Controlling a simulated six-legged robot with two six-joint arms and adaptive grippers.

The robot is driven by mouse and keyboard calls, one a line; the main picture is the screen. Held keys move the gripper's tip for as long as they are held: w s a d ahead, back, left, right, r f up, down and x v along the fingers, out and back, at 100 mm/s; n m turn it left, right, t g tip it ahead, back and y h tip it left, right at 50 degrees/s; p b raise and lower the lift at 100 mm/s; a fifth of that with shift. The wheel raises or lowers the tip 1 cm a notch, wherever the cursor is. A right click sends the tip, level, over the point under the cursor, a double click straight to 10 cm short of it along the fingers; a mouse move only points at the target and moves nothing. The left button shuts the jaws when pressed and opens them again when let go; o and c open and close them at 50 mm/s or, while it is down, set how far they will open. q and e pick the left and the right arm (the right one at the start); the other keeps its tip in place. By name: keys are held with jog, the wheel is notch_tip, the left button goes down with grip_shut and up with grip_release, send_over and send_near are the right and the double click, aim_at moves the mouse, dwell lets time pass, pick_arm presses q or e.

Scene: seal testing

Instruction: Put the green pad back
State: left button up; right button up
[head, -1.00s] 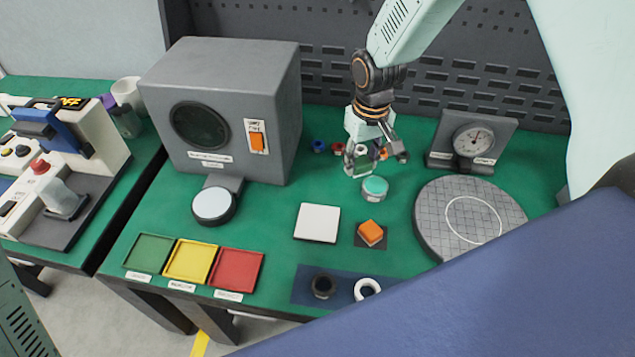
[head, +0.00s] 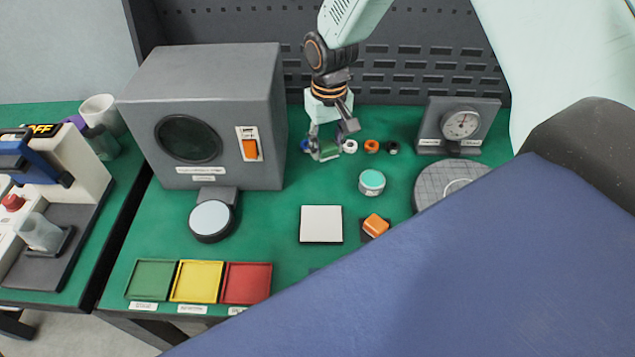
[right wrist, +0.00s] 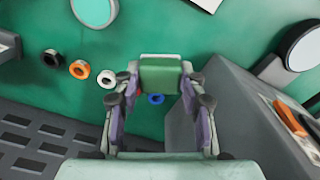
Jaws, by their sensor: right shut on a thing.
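My right gripper (head: 325,148) is at the back of the green bench, right of the big grey box. It is shut on the green pad (right wrist: 160,74), a small block between the fingertips in the right wrist view. In the head view the pad (head: 328,149) is partly hidden by the fingers. In the right wrist view a blue ring (right wrist: 156,99) shows just beyond the pad, with a bit of red at the left finger. I cannot tell how high the pad is above the bench. My left gripper is not in view.
White (head: 350,146), orange (head: 371,146) and black (head: 393,148) rings lie right of the gripper. The grey box (head: 215,110) stands close on its left. A teal-lidded jar (head: 371,182) and a white square plate (head: 321,224) are nearer. A green tray (head: 151,280) is at front left.

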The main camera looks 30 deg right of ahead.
jog(key=shift+w+a+f, duration=0.1)
jog(key=shift+w+a, duration=0.15)
jog(key=shift+a, duration=0.05)
send_over(324, 184)
jog(key=f, duration=0.5)
jog(key=shift+s+d+f, duration=0.15)
jog(key=shift+s+f, duration=0.05)
jog(key=shift+f, duration=0.2)
jog(key=shift+w+f, duration=0.1)
jog(key=shift+f, duration=0.2)
jog(key=f, duration=0.3)
jog(key=shift+a+b, duration=0.35)
jog(key=shift+f, duration=0.15)
jog(key=shift+d+f, duration=0.1)
jog(key=shift+d, duration=0.2)
jog(key=o, duration=0.8)
jog(key=shift+a+f, duration=0.1)
jog(key=shift+o, duration=1.3)
jog(key=shift+a, duration=0.15)
jog(key=shift+o, duration=0.8)
jog(key=shift+d, duration=0.2)
